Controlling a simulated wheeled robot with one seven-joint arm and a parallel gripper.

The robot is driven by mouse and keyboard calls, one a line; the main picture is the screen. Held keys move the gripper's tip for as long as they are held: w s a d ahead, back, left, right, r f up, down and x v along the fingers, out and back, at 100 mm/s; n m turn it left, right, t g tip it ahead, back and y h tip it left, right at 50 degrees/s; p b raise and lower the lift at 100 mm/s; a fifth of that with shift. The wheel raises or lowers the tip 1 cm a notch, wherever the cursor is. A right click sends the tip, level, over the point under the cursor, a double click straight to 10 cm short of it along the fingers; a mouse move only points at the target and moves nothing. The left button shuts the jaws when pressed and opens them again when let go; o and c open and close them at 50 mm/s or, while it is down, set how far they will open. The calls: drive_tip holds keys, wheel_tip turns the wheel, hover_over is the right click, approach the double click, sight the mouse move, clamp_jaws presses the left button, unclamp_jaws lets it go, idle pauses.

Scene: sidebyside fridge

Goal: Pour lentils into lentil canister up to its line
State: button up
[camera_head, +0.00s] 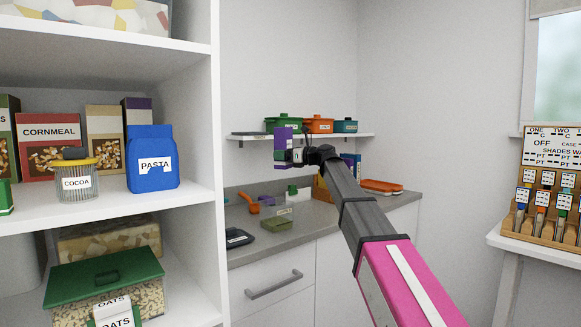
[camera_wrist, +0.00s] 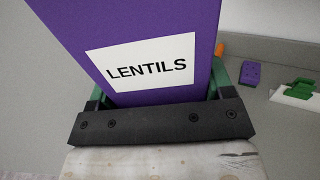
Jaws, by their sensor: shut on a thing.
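My gripper (camera_head: 290,156) is shut on a purple box (camera_head: 283,141) above the far counter. In the wrist view the box (camera_wrist: 190,18) fills the upper middle, and its white label reads LENTILS. My gripper's fingers (camera_wrist: 155,105) sit on both sides of it. The box looks upright in the head view; its top is out of the wrist view. I see no canister labelled for lentils.
The grey counter (camera_head: 325,215) holds an orange scoop (camera_head: 252,204), a dark flat device (camera_head: 238,237), small purple and green items, and an orange-lidded container (camera_head: 381,186). A wall shelf (camera_head: 357,136) with lidded tubs is behind my gripper. A tall white shelf unit (camera_head: 215,180) stands left.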

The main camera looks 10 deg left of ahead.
sight(289, 164)
drive_tip(key=shift+s+r, duration=0.1)
idle(0.3)
drive_tip(key=shift+g+h, duration=0.3)
drive_tip(key=shift+h, duration=0.3)
drive_tip(key=shift+s+d+f, duration=0.1)
drive_tip(key=shift+d+f, duration=0.1)
drive_tip(key=shift+f, duration=0.5)
drive_tip(key=shift+w+d+f, duration=0.1)
drive_tip(key=shift+d+f, duration=0.1)
drive_tip(key=shift+f, duration=0.45)
drive_tip(key=shift+s+d+f, duration=0.1)
drive_tip(key=shift+d+f, duration=0.1)
drive_tip(key=shift+f, duration=0.5)
